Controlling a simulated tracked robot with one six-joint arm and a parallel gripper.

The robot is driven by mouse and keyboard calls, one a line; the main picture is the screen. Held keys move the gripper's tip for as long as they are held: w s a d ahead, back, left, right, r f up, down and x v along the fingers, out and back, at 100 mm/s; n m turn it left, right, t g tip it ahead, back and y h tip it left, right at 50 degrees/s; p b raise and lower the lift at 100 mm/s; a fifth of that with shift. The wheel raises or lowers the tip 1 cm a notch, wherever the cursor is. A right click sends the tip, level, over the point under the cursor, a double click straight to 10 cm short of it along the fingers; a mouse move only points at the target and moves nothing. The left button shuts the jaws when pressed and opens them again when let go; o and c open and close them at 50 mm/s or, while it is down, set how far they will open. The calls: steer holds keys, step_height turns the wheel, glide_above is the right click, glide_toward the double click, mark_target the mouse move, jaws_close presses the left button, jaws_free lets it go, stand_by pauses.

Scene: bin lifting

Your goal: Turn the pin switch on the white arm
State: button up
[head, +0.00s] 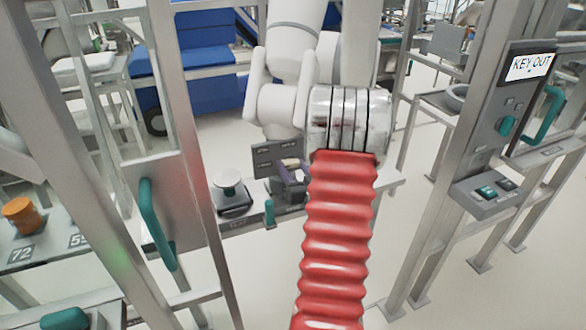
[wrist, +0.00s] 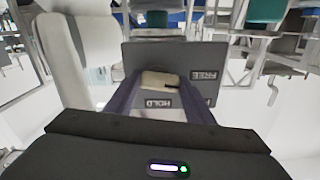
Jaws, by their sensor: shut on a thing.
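A dark switch plate (wrist: 195,60) fills the middle of the wrist view, with HOLD and FREE labels upside down. A pale pin switch (wrist: 163,82) stands in front of it, close to the HOLD label. The purple fingers of my gripper (wrist: 160,95) are on both sides of the pin switch, shut on it. In the head view, the plate (head: 268,157) is small, and my gripper (head: 292,170) shows partly beside it. A white jointed arm (head: 278,108) shows above the plate; white casing also fills the wrist view's left (wrist: 75,50).
A red bellows (head: 336,240) hides part of the head view. A grey post with a KEY OUT panel (head: 520,85) stands at right. A teal handle (head: 152,222) is on the left frame. Pale floor shows between the frames.

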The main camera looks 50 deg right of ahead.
steer(key=m, duration=0.8)
steer(key=shift+r, duration=0.1)
steer(key=m, duration=0.4)
steer(key=shift+s+d, duration=0.1)
steer(key=shift+d+m, duration=0.1)
steer(key=shift+m, duration=2)
steer(key=shift+s, duration=0.1)
steer(key=o, duration=1.1)
steer(key=shift+c, duration=0.2)
steer(key=v, duration=1.3)
steer(key=shift+s+a, duration=0.25)
steer(key=shift+s, duration=0.05)
